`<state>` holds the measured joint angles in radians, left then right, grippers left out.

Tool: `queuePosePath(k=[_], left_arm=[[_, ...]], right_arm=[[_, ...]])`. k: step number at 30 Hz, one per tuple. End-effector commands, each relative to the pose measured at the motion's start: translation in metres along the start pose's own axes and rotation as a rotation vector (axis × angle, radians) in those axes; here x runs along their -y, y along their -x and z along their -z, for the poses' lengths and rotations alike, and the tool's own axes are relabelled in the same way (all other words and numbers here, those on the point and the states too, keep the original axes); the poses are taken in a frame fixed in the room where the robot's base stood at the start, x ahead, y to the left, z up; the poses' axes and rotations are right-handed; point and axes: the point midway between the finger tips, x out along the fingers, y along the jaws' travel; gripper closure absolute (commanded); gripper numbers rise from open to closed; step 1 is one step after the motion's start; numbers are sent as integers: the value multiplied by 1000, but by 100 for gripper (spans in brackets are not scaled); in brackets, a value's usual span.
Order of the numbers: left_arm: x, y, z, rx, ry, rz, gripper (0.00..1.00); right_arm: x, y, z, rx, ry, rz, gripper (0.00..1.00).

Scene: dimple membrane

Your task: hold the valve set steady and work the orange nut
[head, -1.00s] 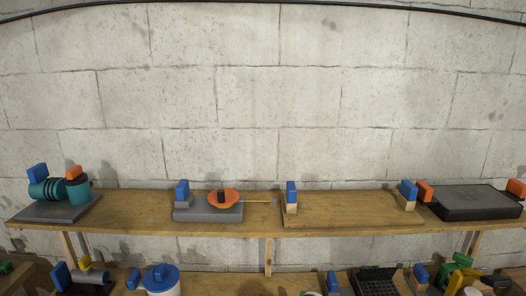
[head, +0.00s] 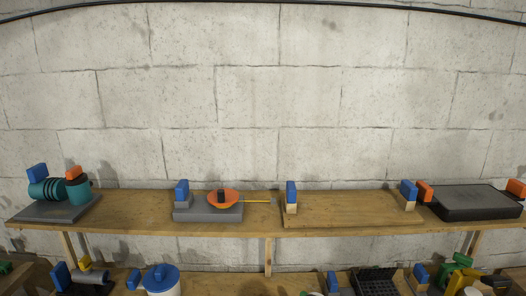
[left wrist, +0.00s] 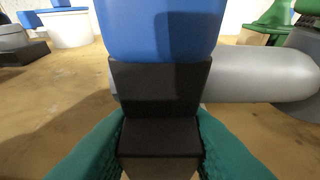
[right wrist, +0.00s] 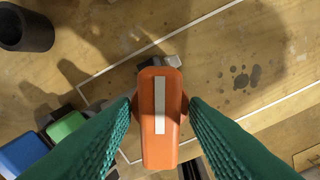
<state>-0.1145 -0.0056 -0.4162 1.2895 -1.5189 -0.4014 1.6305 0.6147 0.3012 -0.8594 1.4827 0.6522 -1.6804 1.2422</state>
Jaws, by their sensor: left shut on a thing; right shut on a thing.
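My left gripper (left wrist: 160,122) is closed on a black block (left wrist: 160,90) with a blue block (left wrist: 160,28) on top. A thick grey pipe (left wrist: 262,74) runs off to the right behind it; these look like parts of the valve set. My right gripper (right wrist: 160,106) is closed on an upright orange piece with a white stripe, taken as the orange nut (right wrist: 160,140). A small grey part (right wrist: 173,61) shows just beyond it. The nut's seat is hidden. Neither gripper shows in the head view, and I cannot make out the held set there.
Near the nut in the right wrist view are a dark cylinder (right wrist: 25,28), a green block (right wrist: 66,127) and a blue block (right wrist: 22,156). White lines mark the wooden surface. In the head view, an upper shelf (head: 345,207) holds several fixtures, and a blue-lidded white pot (head: 162,287) stands below.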

Motion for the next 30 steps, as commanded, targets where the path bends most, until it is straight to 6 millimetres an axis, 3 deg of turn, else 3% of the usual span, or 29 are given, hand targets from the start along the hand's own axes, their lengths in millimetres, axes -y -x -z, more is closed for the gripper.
queuePosePath(k=[10,16,17,21,30], left_arm=[[0,0,0,1,0,0,100],[0,0,0,1,0,0,100],[0,0,0,1,0,0,100],[0,0,0,1,0,0,100],[0,0,-1,1,1,0,100]], right_arm=[[-1,0,0,0,-73,-4,86],[-1,0,2,-3,-305,-13,86],[-1,1,0,0,-296,-12,54],[0,0,0,1,-292,-11,34],[0,2,0,1,-290,-11,34]])
